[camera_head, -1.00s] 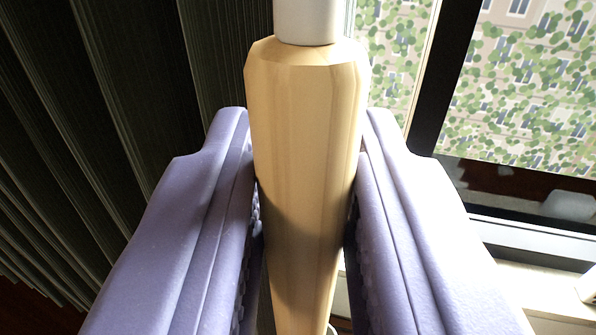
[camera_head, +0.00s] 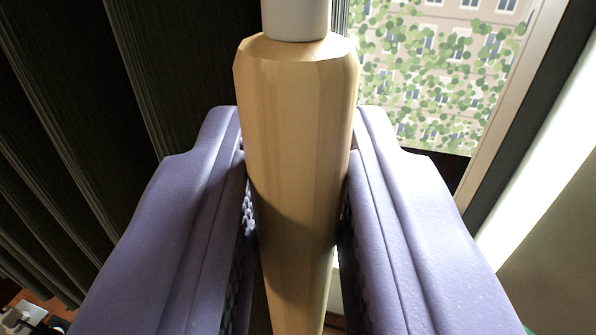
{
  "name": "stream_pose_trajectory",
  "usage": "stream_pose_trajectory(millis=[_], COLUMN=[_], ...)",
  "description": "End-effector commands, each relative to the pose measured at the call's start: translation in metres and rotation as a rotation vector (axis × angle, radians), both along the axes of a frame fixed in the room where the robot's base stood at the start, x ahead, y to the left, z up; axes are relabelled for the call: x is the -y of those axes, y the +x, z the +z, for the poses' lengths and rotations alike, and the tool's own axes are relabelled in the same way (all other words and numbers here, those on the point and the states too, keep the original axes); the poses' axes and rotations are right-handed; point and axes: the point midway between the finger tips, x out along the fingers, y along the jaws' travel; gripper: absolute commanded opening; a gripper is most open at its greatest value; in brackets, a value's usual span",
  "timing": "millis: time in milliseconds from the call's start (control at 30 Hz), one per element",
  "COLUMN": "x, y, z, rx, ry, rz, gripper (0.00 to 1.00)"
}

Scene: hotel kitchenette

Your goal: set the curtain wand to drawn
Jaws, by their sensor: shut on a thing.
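The curtain wand (camera_head: 298,130) is a light wooden handle below a white rod (camera_head: 295,18). It stands nearly upright in the middle of the view. My gripper (camera_head: 298,160) has its two purple fingers on either side of the wand and is shut on it. The lower part of the wand runs down between the fingers. The dark pleated curtain (camera_head: 90,80) hangs to the left and behind the wand. The curtain's leading edge is next to the white rod.
A window (camera_head: 440,70) with a view of greenery and a building shows to the right of the wand. Its frame (camera_head: 510,110) and a bright strip stand further right. Small blurred items (camera_head: 25,315) lie at the bottom left.

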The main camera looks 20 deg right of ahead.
Motion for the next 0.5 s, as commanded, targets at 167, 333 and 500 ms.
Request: stream_pose_trajectory(millis=[167, 333, 500], x=[0.053, 0.097, 0.130], y=[-0.035, -0.064, -0.087], z=[0.006, 0.006, 0.005], rx=[0.000, 0.001, 0.002], ry=[0.000, 0.000, -0.002], rz=[-0.008, -0.006, -0.004], gripper=[0.00, 0.00, 0.00])
